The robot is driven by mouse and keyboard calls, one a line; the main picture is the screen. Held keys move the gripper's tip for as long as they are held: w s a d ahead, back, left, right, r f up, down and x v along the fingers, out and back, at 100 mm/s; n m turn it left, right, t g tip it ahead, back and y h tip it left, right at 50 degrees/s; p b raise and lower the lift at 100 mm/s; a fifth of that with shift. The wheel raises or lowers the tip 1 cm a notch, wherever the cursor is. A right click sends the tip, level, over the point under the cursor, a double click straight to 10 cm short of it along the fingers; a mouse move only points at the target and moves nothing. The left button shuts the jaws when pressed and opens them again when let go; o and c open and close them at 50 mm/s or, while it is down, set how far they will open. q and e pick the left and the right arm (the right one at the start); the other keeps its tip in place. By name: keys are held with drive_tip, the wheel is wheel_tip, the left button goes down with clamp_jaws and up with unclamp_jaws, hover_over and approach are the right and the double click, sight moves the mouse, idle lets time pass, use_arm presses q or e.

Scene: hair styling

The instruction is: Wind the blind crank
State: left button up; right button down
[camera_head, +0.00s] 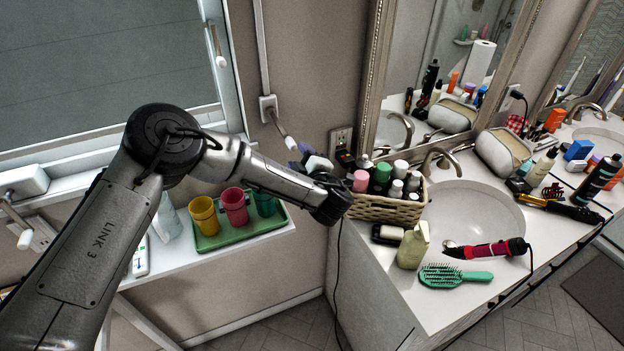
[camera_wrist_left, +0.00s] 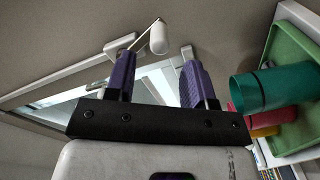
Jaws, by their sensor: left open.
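The blind crank (camera_head: 279,124) is on the wall right of the window, a white box with a metal arm and a white knob (camera_head: 290,143) at its lower end. My left gripper (camera_head: 301,156) is close beside this knob, reaching in from the left arm. In the left wrist view, the two purple fingers are spread apart with nothing between them, so the gripper (camera_wrist_left: 157,65) is open. There the white crank knob (camera_wrist_left: 158,38) appears beyond the fingertips, roughly between them; I see no contact. My right gripper is not in view.
A green tray (camera_head: 240,238) with yellow, red and teal cups stands on the sill below my left arm. A wicker basket (camera_head: 385,208) of bottles is right of the gripper on the counter. A second crank (camera_head: 22,215) is at the far left.

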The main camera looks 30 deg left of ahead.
use_arm(q)
drive_tip(key=b+v, duration=0.2)
drive_tip(key=v, duration=0.6)
drive_tip(key=shift+s+d, duration=0.15)
drive_tip(key=shift+d, duration=0.1)
